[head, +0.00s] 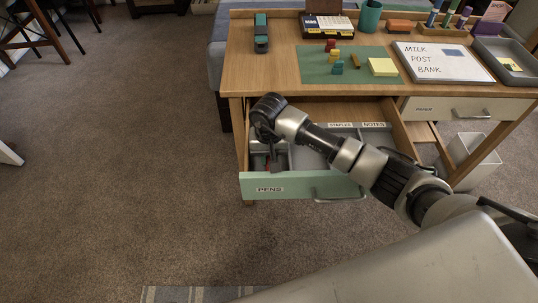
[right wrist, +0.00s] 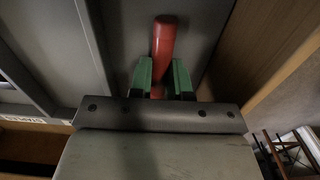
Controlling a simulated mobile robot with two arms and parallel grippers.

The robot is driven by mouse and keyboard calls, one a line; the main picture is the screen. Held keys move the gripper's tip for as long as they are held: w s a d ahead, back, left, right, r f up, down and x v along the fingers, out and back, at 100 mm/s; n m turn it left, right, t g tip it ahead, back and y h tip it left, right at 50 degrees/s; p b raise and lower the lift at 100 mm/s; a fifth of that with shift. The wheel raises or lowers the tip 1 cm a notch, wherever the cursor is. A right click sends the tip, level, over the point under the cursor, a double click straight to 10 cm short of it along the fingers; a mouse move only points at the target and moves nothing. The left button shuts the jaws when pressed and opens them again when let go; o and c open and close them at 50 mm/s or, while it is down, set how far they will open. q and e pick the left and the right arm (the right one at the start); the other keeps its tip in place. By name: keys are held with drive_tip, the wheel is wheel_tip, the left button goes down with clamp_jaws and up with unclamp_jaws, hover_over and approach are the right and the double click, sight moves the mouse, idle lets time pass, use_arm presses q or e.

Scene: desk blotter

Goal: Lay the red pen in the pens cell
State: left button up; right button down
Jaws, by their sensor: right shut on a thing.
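The red pen (right wrist: 164,38) is between the green fingers of my right gripper (right wrist: 161,78) in the right wrist view. The gripper is shut on it. In the head view the right arm reaches down into the left part of the open drawer (head: 290,186), whose mint front carries a PENS label. The pen is low against a grey-walled cell, beside a wooden drawer side in the wrist view. Whether it touches the cell floor I cannot tell. My arm hides much of the drawer inside. My left gripper is not in view.
STAPLES and NOTES labels (head: 373,125) mark cells at the drawer's back. The desk top (head: 285,72) holds a green mat (head: 313,66) with small blocks, a whiteboard (head: 440,62), a stapler (head: 261,33) and a grey tray (head: 513,76). A white bin (head: 475,158) stands right of the drawer.

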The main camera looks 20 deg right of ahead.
sight(269, 158)
drive_tip(key=c, duration=1.1)
unclamp_jaws()
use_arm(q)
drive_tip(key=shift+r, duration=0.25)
use_arm(e)
drive_tip(key=shift+r, duration=0.15)
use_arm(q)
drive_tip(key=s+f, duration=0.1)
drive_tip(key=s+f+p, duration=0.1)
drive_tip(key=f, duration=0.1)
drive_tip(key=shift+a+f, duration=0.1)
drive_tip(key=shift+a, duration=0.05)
use_arm(e)
wheel_tip(269, 158, up, 12)
